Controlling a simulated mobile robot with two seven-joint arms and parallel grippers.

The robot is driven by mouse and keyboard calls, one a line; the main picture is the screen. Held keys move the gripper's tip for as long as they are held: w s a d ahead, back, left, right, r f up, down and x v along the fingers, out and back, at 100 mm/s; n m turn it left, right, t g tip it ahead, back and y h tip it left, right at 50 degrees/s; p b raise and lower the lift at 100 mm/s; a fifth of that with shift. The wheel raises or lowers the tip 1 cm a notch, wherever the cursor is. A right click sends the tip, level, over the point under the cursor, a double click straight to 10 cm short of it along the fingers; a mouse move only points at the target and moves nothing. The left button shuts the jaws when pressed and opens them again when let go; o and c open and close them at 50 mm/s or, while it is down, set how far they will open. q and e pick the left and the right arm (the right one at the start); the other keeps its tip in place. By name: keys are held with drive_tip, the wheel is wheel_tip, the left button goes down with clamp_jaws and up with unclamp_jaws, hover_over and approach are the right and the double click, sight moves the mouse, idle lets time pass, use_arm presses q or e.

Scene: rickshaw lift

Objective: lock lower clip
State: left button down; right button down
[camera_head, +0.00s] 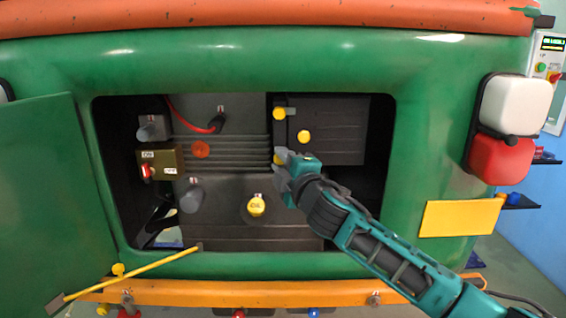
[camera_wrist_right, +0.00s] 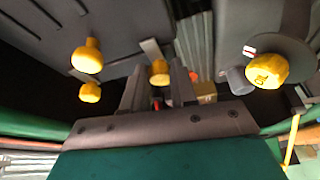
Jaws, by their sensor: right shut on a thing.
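The lower clip (camera_head: 277,159) is a yellow knob at the lower end of a dark upright bar in the open engine bay, partly hidden by my gripper. My right gripper (camera_head: 281,165) reaches it from the lower right and is shut on it. In the right wrist view the yellow knob of the lower clip (camera_wrist_right: 159,70) shows between and just beyond the fingertips (camera_wrist_right: 157,78). The upper clip (camera_head: 279,113), another yellow knob, sits above on the same bar. My left gripper is not in view.
A yellow knob (camera_head: 304,137) sits on the dark panel (camera_head: 340,130) to the right. A yellow oil cap (camera_head: 256,205) is below left of my gripper. A red switch (camera_head: 148,172), red cable (camera_head: 190,118) and grey caps are further left. The green body (camera_head: 430,110) frames the bay.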

drive_tip(key=shift+f, duration=0.1)
drive_tip(key=c, duration=0.9)
unclamp_jaws()
drive_tip(key=v, duration=1.3)
drive_tip(key=shift+b, duration=0.35)
drive_tip(key=s+d+f+m+g+h, duration=0.15)
drive_tip(key=s+f+m, duration=0.3)
drive_tip(key=f, duration=0.65)
drive_tip(key=s+d+f+m+g+h, duration=0.15)
drive_tip(key=s+d+f+m, duration=0.35)
drive_tip(key=f, duration=0.6)
drive_tip(key=s+d+f+m+g, duration=0.1)
drive_tip(key=s+d+f+m, duration=0.1)
drive_tip(key=s+f, duration=0.2)
drive_tip(key=s+d+f+m+g+h, duration=0.1)
drive_tip(key=s+f+m, duration=0.2)
drive_tip(key=s+f, duration=0.2)
drive_tip(key=s+d+f+m+g+h, duration=0.1)
drive_tip(key=s+d+f+m, duration=0.1)
drive_tip(key=s+f, duration=0.3)
drive_tip(key=shift+s+d+f+m+g, duration=0.1)
drive_tip(key=shift+d+f+m+g, duration=0.25)
drive_tip(key=shift+m, duration=0.4)
